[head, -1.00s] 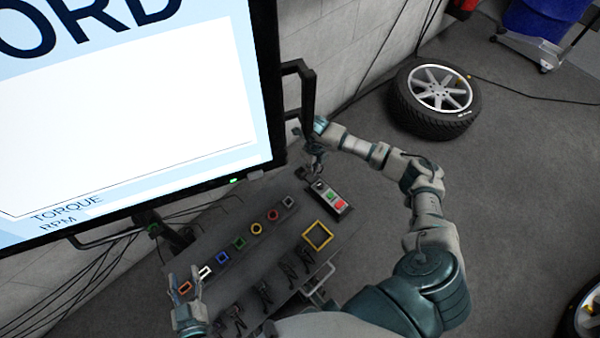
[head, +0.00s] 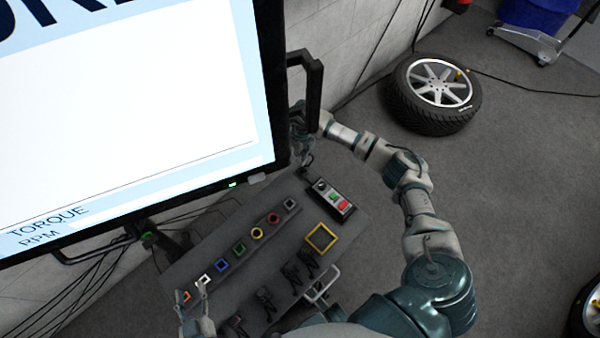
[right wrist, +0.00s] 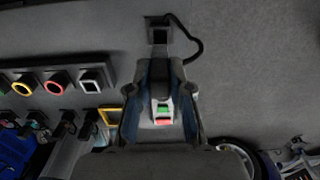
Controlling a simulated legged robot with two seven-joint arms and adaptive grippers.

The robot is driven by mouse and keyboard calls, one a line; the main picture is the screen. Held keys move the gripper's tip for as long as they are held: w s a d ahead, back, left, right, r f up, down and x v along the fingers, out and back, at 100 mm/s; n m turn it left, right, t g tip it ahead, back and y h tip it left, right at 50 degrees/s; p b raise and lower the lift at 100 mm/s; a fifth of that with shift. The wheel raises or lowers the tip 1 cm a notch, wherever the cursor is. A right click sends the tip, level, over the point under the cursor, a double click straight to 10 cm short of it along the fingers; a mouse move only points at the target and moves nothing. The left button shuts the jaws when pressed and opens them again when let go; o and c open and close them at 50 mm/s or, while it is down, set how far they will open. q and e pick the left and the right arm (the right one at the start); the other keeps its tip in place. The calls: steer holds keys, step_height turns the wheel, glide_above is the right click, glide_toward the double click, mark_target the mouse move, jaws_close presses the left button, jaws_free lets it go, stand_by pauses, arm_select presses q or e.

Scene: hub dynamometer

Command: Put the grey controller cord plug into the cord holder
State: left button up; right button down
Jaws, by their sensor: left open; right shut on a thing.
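My right gripper (right wrist: 163,62) is shut on the grey cord plug (right wrist: 158,34), a dark grey block with a square end beyond the fingertips. A black cord loops from it to the right and back. In the head view this gripper (head: 299,133) is at the monitor's right edge, partly hidden by a black handle. The controller (head: 335,200), with red and green buttons, lies on the cart top; it also shows between the fingers in the right wrist view (right wrist: 162,112). The grey square holder (head: 290,204) ends the coloured row. My left gripper (head: 203,284) is open at the row's left end.
The big monitor (head: 140,110) and its black handle (head: 313,95) stand close to my right gripper. A yellow square frame (head: 333,240) and several dark clips are on the cart (head: 345,222). A tyre (head: 400,105) lies on open floor to the right.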

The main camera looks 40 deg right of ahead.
mark_target(301, 163)
stand_by(0.4)
arm_select(q)
steer(key=shift+s+f+b, duration=0.15)
steer(key=shift+f+b, duration=0.6)
steer(key=shift+f, duration=0.45)
arm_select(e)
steer(key=shift+f, duration=1.9)
steer(key=shift+f, duration=0.15)
arm_select(q)
steer(key=shift+s+f+b, duration=0.15)
steer(key=shift+f+b, duration=0.45)
steer(key=shift+f, duration=0.25)
arm_select(e)
steer(key=shift+f, duration=1.25)
steer(key=c, duration=1)
jaws_free()
